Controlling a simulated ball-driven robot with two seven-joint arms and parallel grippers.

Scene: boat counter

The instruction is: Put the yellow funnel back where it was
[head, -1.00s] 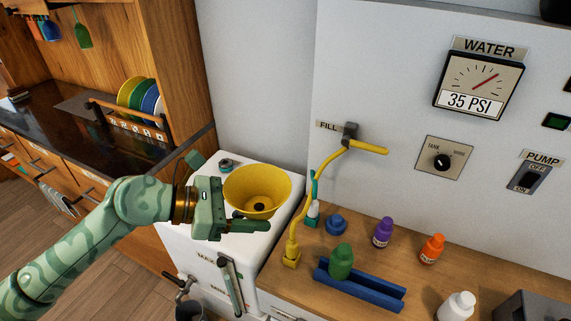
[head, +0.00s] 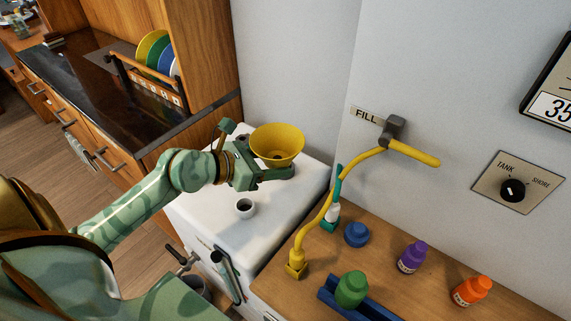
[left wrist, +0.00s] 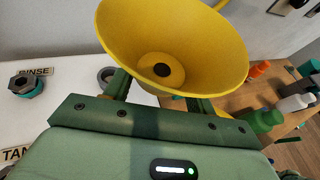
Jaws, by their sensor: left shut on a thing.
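The yellow funnel (head: 277,142) is upright, wide mouth up, above the back part of the white tank's top (head: 200,205). My left gripper (head: 272,173) is shut on it below the rim. In the left wrist view the funnel (left wrist: 190,35) fills the upper middle, between the green fingers (left wrist: 160,105), with its dark hole visible. Its lower end is hidden, so I cannot tell whether it touches the tank. My right gripper is not in view.
A hex cap with a teal ring (left wrist: 27,87) sits by the RINSE label (left wrist: 35,71). Several bottles, including a purple one (head: 412,257), stand on the wooden counter (head: 395,285).

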